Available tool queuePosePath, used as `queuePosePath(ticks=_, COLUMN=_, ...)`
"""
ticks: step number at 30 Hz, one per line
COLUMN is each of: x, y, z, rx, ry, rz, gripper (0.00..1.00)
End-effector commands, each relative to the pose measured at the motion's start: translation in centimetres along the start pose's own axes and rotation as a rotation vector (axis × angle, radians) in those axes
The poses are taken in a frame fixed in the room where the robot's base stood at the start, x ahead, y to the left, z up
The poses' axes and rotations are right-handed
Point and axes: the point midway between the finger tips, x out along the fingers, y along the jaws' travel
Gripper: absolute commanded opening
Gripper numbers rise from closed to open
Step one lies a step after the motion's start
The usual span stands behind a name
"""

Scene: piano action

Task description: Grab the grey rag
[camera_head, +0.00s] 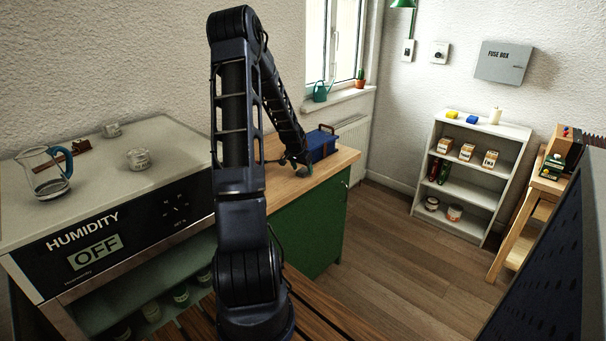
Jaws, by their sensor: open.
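My arm rises in the middle of the camera_head view and bends down to the right. My gripper (301,163) is small at its far end, low over the wooden top of the green cabinet (312,228), just left of a blue toolbox (321,146). It is open. I cannot make out a grey rag clearly. A small grey-green patch shows at the gripper's tip; I cannot tell whether it is cloth or part of the gripper. My arm hides part of the counter.
The humidity cabinet (118,240) at left bears a glass jug (44,172) and small jars. A white shelf (472,172) stands against the far wall, a wooden bench (550,190) at right. The wooden floor (395,255) between is clear. A dark panel (560,250) rises at near right.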

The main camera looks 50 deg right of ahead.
Motion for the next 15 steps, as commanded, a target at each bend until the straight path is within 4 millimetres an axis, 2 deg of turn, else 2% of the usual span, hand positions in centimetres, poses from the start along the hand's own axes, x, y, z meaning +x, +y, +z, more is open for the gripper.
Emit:
queuePosePath(ticks=3, x=0.64, y=-0.03, z=0.02, rx=0.0, ry=-0.001, rz=-0.001, gripper=0.67)
queuePosePath(ticks=8, x=0.63, y=-0.04, z=0.01, rx=0.0, ry=0.0, rz=-0.001, gripper=0.67)
queuePosePath(ticks=11, x=0.62, y=-0.04, z=0.02, rx=0.0, ry=0.0, rz=-0.001, gripper=0.52)
queuePosePath(ticks=15, x=0.62, y=-0.04, z=0.02, rx=0.0, ry=0.0, rz=-0.001, gripper=0.24)
